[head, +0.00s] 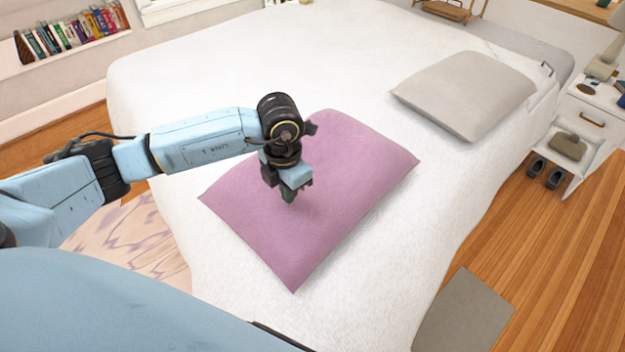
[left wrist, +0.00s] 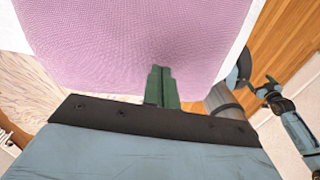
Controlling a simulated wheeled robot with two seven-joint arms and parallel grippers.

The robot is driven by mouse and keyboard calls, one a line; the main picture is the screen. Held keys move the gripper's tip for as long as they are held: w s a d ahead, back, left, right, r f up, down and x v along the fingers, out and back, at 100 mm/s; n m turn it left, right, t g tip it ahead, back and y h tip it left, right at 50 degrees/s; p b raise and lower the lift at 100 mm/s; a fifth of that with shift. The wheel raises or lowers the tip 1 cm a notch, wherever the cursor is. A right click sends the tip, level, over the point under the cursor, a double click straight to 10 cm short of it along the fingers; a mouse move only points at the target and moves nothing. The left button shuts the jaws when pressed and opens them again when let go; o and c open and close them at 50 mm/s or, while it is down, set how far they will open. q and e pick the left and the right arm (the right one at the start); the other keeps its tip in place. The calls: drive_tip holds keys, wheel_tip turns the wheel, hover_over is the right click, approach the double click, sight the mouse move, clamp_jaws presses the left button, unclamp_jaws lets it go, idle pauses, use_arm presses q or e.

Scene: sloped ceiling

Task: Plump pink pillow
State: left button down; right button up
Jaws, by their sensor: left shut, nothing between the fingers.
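The pink pillow (head: 345,165) lies flat on the white bed, turned at an angle, its near corner toward me. My left gripper (head: 288,197) points down over the middle of the pillow, with its fingers shut and empty. Its tips are at or very near the pillow's surface; I cannot tell whether they touch. In the left wrist view the shut green fingers (left wrist: 162,80) stand in front of the pillow (left wrist: 110,40), which fills the upper left. My right gripper (left wrist: 268,90) shows small at the right of the left wrist view, off the bed, its jaws unclear.
The white bed (head: 190,80) is clear around the pillow. A grey pillow (head: 465,95) lies farther right. A white nightstand (head: 590,115) stands at the right, with dark shoes (head: 545,173) by it. A grey mat (head: 465,312) lies on the wooden floor. A bookshelf (head: 70,35) is at the far left.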

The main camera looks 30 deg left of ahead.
use_arm(q)
drive_tip(key=shift+f+b, duration=0.75)
drive_tip(key=shift+f, duration=0.35)
drive_tip(key=shift+r+p, duration=1.05)
drive_tip(key=shift+r, duration=0.35)
drive_tip(key=shift+f, duration=0.25)
drive_tip(key=shift+f+b, duration=1.15)
drive_tip(key=shift+r+p, duration=1)
drive_tip(key=shift+r, duration=0.35)
drive_tip(key=shift+f, duration=0.25)
